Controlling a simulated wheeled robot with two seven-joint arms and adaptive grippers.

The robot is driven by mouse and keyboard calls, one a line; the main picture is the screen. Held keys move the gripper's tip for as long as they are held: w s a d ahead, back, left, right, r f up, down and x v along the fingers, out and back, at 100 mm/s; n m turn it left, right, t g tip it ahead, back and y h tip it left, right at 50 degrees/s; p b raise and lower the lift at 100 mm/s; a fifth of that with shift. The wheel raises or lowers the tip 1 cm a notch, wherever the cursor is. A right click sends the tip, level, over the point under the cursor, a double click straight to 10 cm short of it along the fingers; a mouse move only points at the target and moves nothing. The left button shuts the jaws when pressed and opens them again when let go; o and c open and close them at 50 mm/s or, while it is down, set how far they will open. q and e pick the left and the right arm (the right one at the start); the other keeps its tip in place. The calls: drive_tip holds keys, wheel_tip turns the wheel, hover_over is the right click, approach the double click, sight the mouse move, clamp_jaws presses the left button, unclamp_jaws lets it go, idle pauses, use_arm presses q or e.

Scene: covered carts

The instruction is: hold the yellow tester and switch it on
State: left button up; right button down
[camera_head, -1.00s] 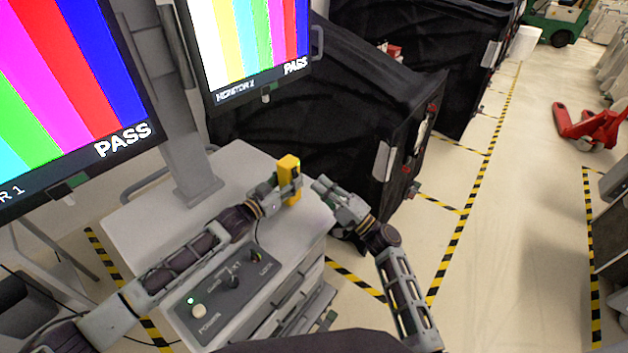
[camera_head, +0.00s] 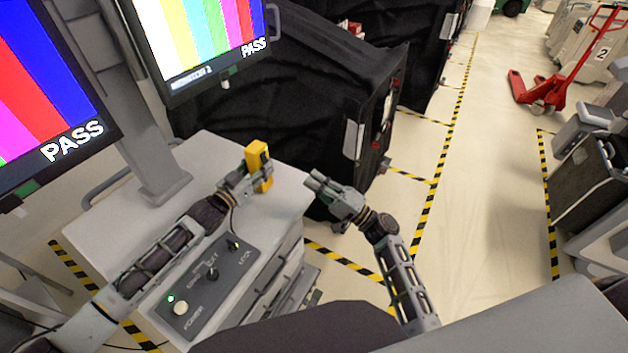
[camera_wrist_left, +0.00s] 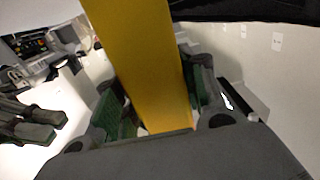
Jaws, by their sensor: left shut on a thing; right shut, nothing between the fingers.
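The yellow tester (camera_head: 258,160) is upright in my left gripper (camera_head: 254,178), above the grey cart top. In the left wrist view the tester (camera_wrist_left: 142,55) stands between the two green-padded fingers (camera_wrist_left: 160,115), which are shut on it. Its switch does not show in either view. My right gripper (camera_head: 316,184) is shut and empty, to the right of the tester and apart from it, near the cart's right edge. The right fingers also show at the left of the left wrist view (camera_wrist_left: 35,125).
The grey cart (camera_head: 215,150) carries a control box (camera_head: 207,285) with a lit green lamp and knobs. Two monitors (camera_head: 215,35) reading PASS stand at the left. A black covered cart (camera_head: 290,90) is behind. A red pallet jack (camera_head: 545,92) stands on the floor at the right.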

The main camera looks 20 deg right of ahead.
use_arm(q)
drive_tip(key=o, duration=1.3)
drive_tip(key=shift+c, duration=0.2)
drive_tip(key=shift+s+a, duration=0.1)
drive_tip(key=shift+v, duration=5.8)
drive_tip(key=shift+s+a, duration=0.1)
